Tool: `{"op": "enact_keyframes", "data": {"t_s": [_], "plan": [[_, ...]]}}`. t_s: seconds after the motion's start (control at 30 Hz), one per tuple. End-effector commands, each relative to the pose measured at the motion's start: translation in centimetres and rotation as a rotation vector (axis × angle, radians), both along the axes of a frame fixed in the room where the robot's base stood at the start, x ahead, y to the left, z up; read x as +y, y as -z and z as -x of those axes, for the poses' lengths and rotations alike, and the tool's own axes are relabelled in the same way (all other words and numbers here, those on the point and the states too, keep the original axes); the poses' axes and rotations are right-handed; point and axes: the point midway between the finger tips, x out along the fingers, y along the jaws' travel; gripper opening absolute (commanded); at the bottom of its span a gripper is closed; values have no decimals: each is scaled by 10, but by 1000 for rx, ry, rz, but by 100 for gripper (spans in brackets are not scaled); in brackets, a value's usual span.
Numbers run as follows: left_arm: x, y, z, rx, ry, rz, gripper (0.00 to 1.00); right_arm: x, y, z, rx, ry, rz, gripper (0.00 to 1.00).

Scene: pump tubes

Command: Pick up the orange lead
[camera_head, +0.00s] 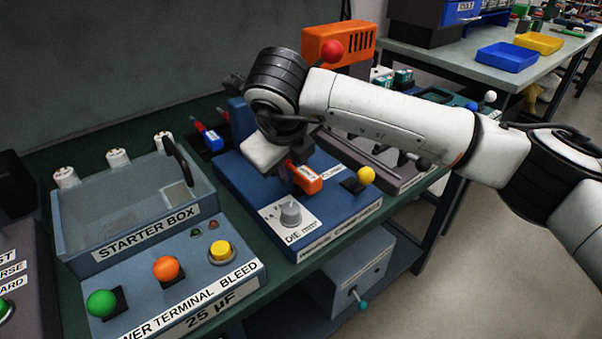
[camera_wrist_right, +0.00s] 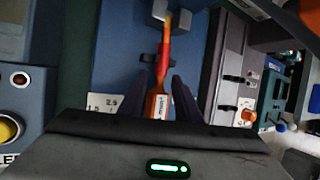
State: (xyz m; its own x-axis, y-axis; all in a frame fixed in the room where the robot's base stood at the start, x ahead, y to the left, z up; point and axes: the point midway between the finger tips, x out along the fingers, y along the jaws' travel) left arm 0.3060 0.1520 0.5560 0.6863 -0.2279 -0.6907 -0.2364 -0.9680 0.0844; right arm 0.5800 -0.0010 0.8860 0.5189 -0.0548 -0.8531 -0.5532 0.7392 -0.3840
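The orange lead (camera_head: 306,180) lies on the blue crimping machine (camera_head: 338,216), behind its grey dial. In the right wrist view the orange lead (camera_wrist_right: 158,106) has an orange labelled body, a red middle and a yellow-orange tip pointing away from me. My left gripper is not in view.
A blue lead (camera_head: 213,141) with a red end lies to the left. The starter box (camera_head: 128,235) stands at left, with coloured buttons in front. A yellow knob (camera_head: 366,175) is right of the orange lead. An orange machine (camera_head: 338,42) with a red knob stands behind my arm.

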Motion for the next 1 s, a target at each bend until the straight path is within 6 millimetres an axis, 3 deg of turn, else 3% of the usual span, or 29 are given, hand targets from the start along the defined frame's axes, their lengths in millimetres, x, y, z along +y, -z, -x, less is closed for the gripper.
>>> {"op": "enact_keyframes", "data": {"t_s": [0.07,0.23,0.73,0.87,1.0], "plan": [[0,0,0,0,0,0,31,0,0,0,0,0,0,27],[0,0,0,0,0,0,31,0,0,0,0,0,0,0],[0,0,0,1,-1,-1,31,0,-5,0,0,1,-1,0],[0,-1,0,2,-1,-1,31,0,-18,0,-1,0,-1,0],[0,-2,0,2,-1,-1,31,0,-45,-1,-4,2,-2,0]]}}
